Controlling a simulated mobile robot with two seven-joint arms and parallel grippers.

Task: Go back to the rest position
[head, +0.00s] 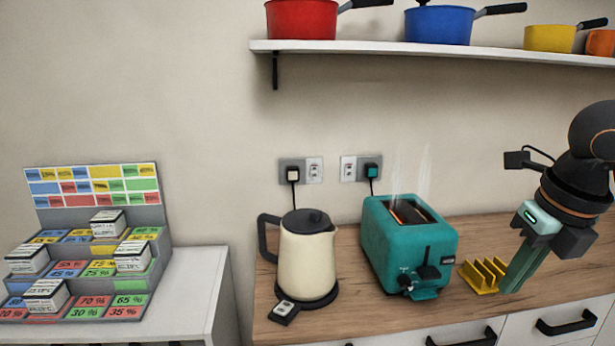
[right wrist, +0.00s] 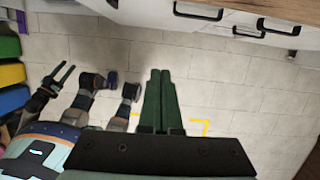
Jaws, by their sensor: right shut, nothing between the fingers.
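My right gripper (head: 517,268) hangs at the right of the head view, in front of the yellow rack and to the right of the toaster. Its green fingers are together with nothing between them. In the right wrist view the closed fingers (right wrist: 159,100) point out over the pale tiled floor. My left gripper does not show in the head view.
A teal toaster (head: 388,245), its slots glowing with wisps above, a cream kettle (head: 306,258) and a yellow rack (head: 480,275) stand on the wooden counter (head: 350,320). A stepped card display (head: 85,250) stands left. Pots (head: 302,20) line the shelf (head: 420,52) above.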

